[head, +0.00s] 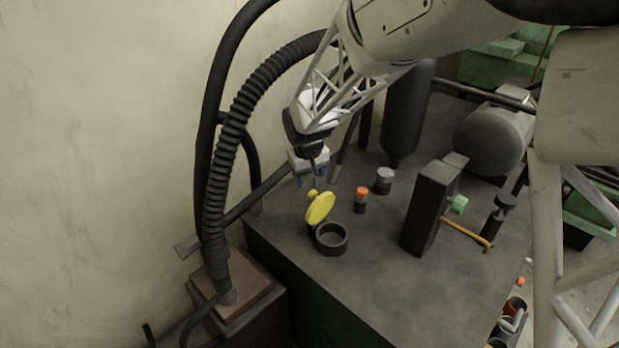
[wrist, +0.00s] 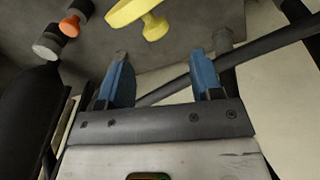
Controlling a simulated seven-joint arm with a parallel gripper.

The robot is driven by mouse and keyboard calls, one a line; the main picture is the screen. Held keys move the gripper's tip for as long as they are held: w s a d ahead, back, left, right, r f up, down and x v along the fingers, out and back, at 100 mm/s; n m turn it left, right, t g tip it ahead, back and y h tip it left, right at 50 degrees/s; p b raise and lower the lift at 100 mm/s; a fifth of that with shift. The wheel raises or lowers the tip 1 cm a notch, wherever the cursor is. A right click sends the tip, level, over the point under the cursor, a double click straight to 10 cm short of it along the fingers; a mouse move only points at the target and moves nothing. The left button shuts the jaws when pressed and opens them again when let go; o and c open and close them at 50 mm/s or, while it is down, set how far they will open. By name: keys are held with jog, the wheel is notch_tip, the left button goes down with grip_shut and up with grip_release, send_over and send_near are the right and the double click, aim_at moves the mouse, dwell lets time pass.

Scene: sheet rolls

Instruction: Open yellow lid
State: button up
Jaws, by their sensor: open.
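The yellow lid (head: 320,207) stands raised and tilted on its hinge at the back of a dark round pot (head: 331,238) on the dark table. The pot's mouth is uncovered. A small yellow knob (head: 312,194) shows behind the lid's disc. My gripper (head: 309,181) is open and empty, above and just behind the lid, apart from it. In the wrist view, the two blue fingers (wrist: 165,80) are spread with nothing between them. The yellow lid (wrist: 135,12) lies ahead of the fingertips at the top edge, partly cut off.
An orange-capped bottle (head: 361,198) and a grey-capped jar (head: 384,180) stand right of the lid. A dark upright block (head: 428,207) with a green knob and yellow lever is further right. A thick ribbed hose (head: 222,165) runs at left. The table front is clear.

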jog(key=shift+s, duration=0.15)
jog(key=c, duration=0.7)
jog(key=shift+s+d+r+m+y, duration=0.1)
jog(key=shift+s+d+m+y, duration=0.1)
jog(key=shift+s+m+y, duration=0.35)
grip_shut()
jog(key=s+m+y, duration=0.1)
jog(key=m, duration=0.1)
jog(key=d+r+m, duration=0.1)
jog(key=m, duration=0.1)
jog(key=s+m+t+y, duration=0.1)
jog(key=m, duration=0.1)
jog(key=shift+s+d+r+y, duration=0.15)
jog(key=shift+s+d+y, duration=0.15)
jog(key=shift+d+y, duration=0.1)
jog(key=shift+s+d+r+m+t+y, duration=0.2)
jog(key=shift+s+d+r+m+t, duration=0.3)
jog(key=shift+m, duration=0.85)
jog(key=shift+s+d+r+m+t+y, duration=0.2)
jog(key=shift+d+m+t, duration=0.5)
jog(key=shift+m, duration=0.65)
jog(key=shift+s+d+r+m+t+y, duration=0.2)
jog(key=shift+s+d+m+t+y, duration=0.15)
jog(key=shift+d+m, duration=0.75)
jog(key=shift+a+m, duration=0.25)
jog(key=shift+a, duration=0.05)
